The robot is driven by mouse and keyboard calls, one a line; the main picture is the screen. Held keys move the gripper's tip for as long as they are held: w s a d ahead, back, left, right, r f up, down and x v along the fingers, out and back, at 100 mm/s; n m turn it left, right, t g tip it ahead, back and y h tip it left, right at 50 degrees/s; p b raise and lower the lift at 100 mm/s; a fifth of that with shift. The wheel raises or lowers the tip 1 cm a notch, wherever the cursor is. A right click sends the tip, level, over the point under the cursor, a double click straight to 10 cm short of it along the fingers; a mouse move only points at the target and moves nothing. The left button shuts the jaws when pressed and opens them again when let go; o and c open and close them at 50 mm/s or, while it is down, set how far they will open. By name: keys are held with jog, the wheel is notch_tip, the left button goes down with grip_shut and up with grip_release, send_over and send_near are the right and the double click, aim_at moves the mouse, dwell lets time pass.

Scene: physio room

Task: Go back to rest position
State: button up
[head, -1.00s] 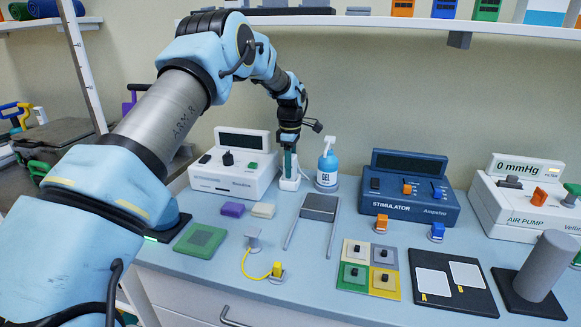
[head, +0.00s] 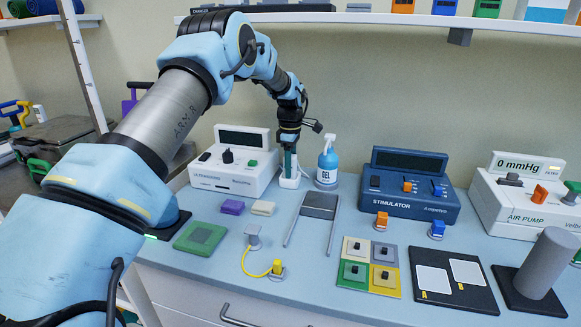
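My gripper (head: 290,160) is at the end of my arm, which reaches in from the left over the counter (head: 335,268). It points down at a small white holder (head: 289,182) beside the white ultrasound unit (head: 232,165).
A blue stimulator (head: 408,190) and a white air pump (head: 530,200) stand at the back right. A grey stand (head: 318,207), coloured tiles (head: 371,266), a black pad board (head: 453,280) and a grey cylinder (head: 545,262) occupy the front. A shelf (head: 400,22) runs above.

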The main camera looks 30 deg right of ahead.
jog(key=o, duration=0.5)
jog(key=shift+o, duration=0.4)
jog(key=shift+o, duration=1)
jog(key=shift+r+p, duration=2.15)
jog(key=shift+r, duration=1.4)
